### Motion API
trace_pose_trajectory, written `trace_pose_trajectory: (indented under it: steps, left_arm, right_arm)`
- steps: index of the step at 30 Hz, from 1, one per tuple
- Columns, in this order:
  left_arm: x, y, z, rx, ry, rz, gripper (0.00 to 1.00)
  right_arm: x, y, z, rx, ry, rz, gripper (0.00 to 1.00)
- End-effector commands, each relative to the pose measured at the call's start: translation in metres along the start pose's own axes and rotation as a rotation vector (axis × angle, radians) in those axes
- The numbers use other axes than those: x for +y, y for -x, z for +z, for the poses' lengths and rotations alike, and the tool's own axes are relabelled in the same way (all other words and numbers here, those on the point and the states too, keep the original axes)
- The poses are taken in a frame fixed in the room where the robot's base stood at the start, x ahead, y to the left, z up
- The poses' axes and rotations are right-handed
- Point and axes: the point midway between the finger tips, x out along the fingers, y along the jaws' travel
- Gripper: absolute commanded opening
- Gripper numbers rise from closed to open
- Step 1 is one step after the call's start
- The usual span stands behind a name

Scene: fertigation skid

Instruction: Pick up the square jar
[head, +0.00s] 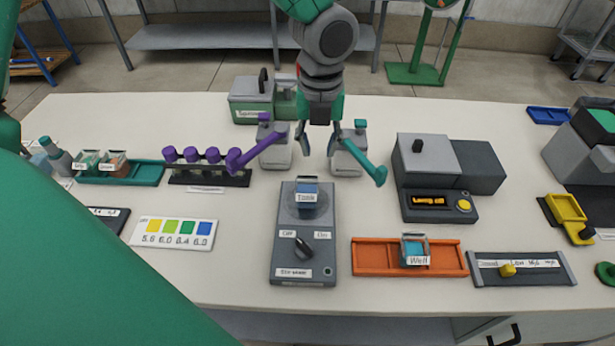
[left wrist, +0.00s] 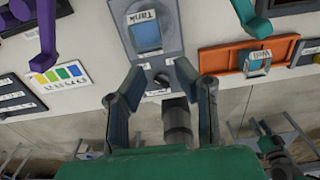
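Two square-looking jars with blue contents show; I cannot tell which one is meant. The jar labelled Tank (head: 307,197) stands on the grey stirrer's round plate; it also shows in the left wrist view (left wrist: 147,34). The jar labelled Well (head: 414,250) stands in the orange tray and also shows in the left wrist view (left wrist: 257,65). My left gripper (head: 318,148) is open and empty, above the table behind the Tank jar. In the left wrist view its spread fingers (left wrist: 157,72) have nothing between them. My right gripper seems partly visible at lower right (left wrist: 268,138), too small to read.
The stirrer (head: 290,265) and orange tray (head: 375,257) stand near the table's front. Two dispensers with a purple lever (head: 250,152) and a teal lever (head: 372,168) flank my gripper. A purple-capped rack (head: 210,178) stands left, a grey meter (head: 440,205) right.

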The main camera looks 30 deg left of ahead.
Motion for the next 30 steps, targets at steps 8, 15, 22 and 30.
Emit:
trace_pose_trajectory:
  steps: [8, 15, 22, 30]
  left_arm:
    - [0.001, -0.032, 0.001, 0.003, -0.005, 0.005, 0.27]
    - [0.003, -0.076, 0.004, 0.005, -0.004, 0.000, 0.27]
    - [0.003, -0.092, 0.004, 0.004, -0.003, -0.002, 0.27]
    - [0.001, -0.131, 0.009, 0.004, -0.004, 0.000, 0.27]
  right_arm:
    - [0.000, -0.004, 0.001, -0.002, -0.001, 0.001, 0.40]
    - [0.000, -0.008, 0.001, -0.002, -0.001, 0.001, 0.40]
    - [0.000, -0.009, 0.001, -0.001, -0.001, 0.000, 0.40]
    - [0.000, -0.011, 0.001, -0.001, 0.000, 0.000, 0.40]
